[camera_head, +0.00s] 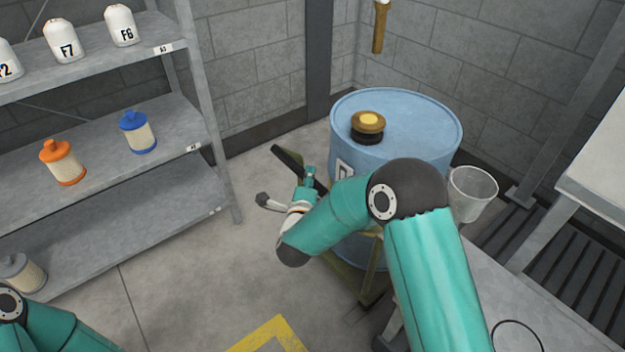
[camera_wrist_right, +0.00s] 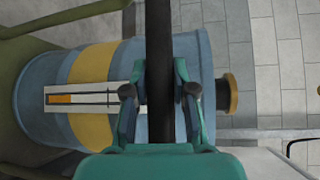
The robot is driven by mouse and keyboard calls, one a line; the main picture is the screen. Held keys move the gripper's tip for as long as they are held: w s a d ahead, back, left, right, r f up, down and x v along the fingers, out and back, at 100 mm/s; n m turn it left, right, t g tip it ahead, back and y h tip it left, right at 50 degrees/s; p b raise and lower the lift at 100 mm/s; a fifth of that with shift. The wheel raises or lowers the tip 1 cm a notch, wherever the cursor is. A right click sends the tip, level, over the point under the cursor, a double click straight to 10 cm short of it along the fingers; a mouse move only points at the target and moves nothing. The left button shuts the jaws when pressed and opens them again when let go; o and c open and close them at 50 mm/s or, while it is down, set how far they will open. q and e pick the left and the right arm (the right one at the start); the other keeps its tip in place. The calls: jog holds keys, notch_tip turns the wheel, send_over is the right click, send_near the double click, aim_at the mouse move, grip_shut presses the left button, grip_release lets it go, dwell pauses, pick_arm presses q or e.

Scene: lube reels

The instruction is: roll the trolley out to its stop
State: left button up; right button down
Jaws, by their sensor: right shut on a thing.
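The trolley has an olive-green frame (camera_head: 372,285) and carries a blue drum (camera_head: 420,125) with a brass and black cap on top. Its black handle bar (camera_head: 287,158) sticks out to the left of the drum. My right gripper (camera_head: 309,182) is on this bar. In the right wrist view the bar (camera_wrist_right: 159,35) runs between the fingers of my right gripper (camera_wrist_right: 160,94), which are shut on it. The labelled drum (camera_wrist_right: 35,110) lies behind the bar there. My right arm hides much of the trolley's lower part and its wheels. My left gripper is out of the picture.
A grey shelf rack (camera_head: 190,183) with white bottles and filters stands at the left. A yellow floor marking (camera_head: 270,333) lies at the bottom. A translucent bucket (camera_head: 473,192) stands right of the drum. Bare floor (camera_head: 190,275) is free between rack and trolley.

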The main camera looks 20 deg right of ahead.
jog(key=shift+s+a+f, duration=0.15)
jog(key=shift+a+f, duration=0.15)
jog(key=shift+a, duration=0.15)
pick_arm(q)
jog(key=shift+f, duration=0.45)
pick_arm(e)
jog(key=shift+a, duration=0.1)
jog(key=c, duration=0.9)
grip_release()
jog(key=shift+s+r, duration=0.1)
jog(key=shift+c, duration=0.2)
jog(key=shift+r, duration=0.1)
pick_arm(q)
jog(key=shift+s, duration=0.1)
pick_arm(e)
jog(key=v, duration=1.1)
jog(key=shift+s, duration=0.45)
